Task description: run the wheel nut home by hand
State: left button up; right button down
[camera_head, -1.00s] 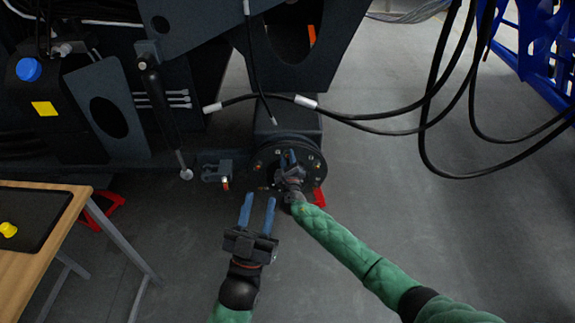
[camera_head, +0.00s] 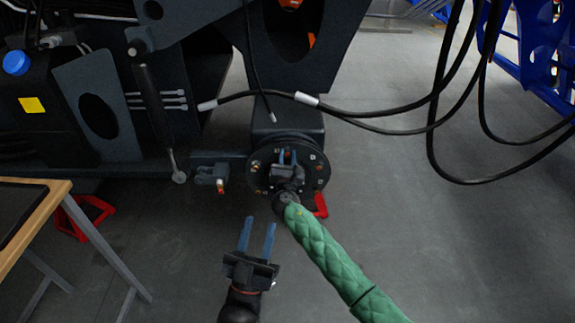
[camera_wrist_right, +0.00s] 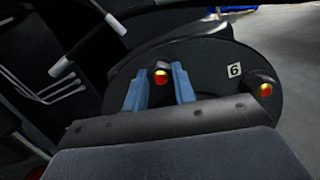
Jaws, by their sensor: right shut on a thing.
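The round dark wheel hub (camera_head: 258,184) stands low at the middle of the head view, with several studs around its face. My right gripper (camera_head: 288,154) is at the hub face, its blue fingers pointing into it. In the right wrist view the fingers sit on either side of a red-tipped stud position, shut on the wheel nut (camera_wrist_right: 160,76); how far it sits on the thread cannot be told. Another red-tipped stud (camera_wrist_right: 265,90) is to its right, by a label marked 6. My left gripper (camera_head: 259,224) is open and empty, below and left of the hub.
A dark bracket (camera_head: 208,172) is just left of the hub. Black hoses (camera_head: 380,115) hang above and to the right. A wooden table (camera_head: 40,212) is at the left edge. Red stands (camera_head: 72,222) are on the floor.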

jog(key=m+h+b, duration=0.1)
jog(key=m+b, duration=0.2)
jog(key=m, duration=0.1)
jog(key=m+b, duration=0.3)
jog(key=m, duration=0.2)
jog(key=shift+f+g+h, duration=0.2)
jog(key=shift+g+h, duration=0.2)
jog(key=shift+m+b, duration=0.4)
jog(key=shift+m, duration=0.4)
jog(key=shift+w+r+m, duration=0.1)
jog(key=shift+r+m, duration=0.15)
jog(key=shift+m, duration=0.75)
jog(key=c, duration=1.1)
grip_release()
jog(key=shift+c, duration=0.9)
